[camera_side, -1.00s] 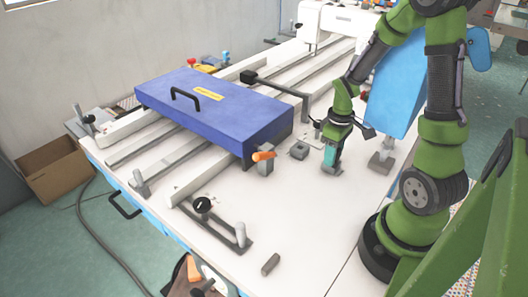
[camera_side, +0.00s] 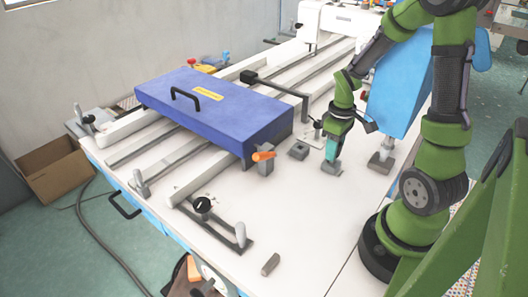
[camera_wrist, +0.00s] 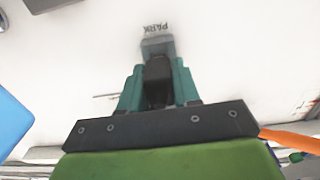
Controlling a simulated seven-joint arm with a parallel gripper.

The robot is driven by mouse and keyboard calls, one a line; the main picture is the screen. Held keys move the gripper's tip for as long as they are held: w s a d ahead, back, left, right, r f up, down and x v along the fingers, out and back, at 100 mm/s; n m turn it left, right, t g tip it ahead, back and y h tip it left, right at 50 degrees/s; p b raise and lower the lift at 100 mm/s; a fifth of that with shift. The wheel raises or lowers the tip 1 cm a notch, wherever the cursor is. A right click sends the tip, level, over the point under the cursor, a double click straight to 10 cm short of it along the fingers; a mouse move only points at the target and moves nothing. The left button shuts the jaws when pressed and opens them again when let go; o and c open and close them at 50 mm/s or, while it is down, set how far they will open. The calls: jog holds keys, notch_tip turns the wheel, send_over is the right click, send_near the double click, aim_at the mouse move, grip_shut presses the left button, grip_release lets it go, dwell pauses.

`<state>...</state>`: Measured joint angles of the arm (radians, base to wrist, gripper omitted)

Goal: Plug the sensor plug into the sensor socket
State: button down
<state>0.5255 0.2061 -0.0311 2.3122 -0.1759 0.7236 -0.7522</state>
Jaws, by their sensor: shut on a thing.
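My gripper (camera_side: 332,153), with teal fingers, points down at the white table right of the blue box. In the wrist view its fingers (camera_wrist: 158,85) are shut on a dark piece, which I take as the sensor plug (camera_wrist: 157,82). A grey block (camera_wrist: 157,45) shows just past the fingertips, beside the printed word PARK; it also shows under the gripper in the side view (camera_side: 331,168). I cannot tell whether this block is part of the plug or a holder under it. A square grey block with a dark top opening, likely the sensor socket (camera_side: 298,150), stands to the left, apart from the gripper.
The blue box (camera_side: 215,110) with a black handle lies on the rails. An orange-handled clamp (camera_side: 264,157) stands at its near right corner. Another grey piece (camera_side: 381,161) stands right of the gripper. A small grey cylinder (camera_side: 270,264) lies in front; the table between is mostly clear.

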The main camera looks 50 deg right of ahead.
jog(key=shift+r, duration=0.65)
jog(key=shift+r, duration=0.1)
jog(key=shift+r, duration=1.95)
jog(key=shift+a+f, duration=0.1)
jog(key=w+r, duration=0.1)
jog(key=w, duration=0.9)
jog(key=shift+w+a+r, duration=0.15)
jog(key=shift+w+r, duration=0.05)
jog(key=shift+w, duration=0.05)
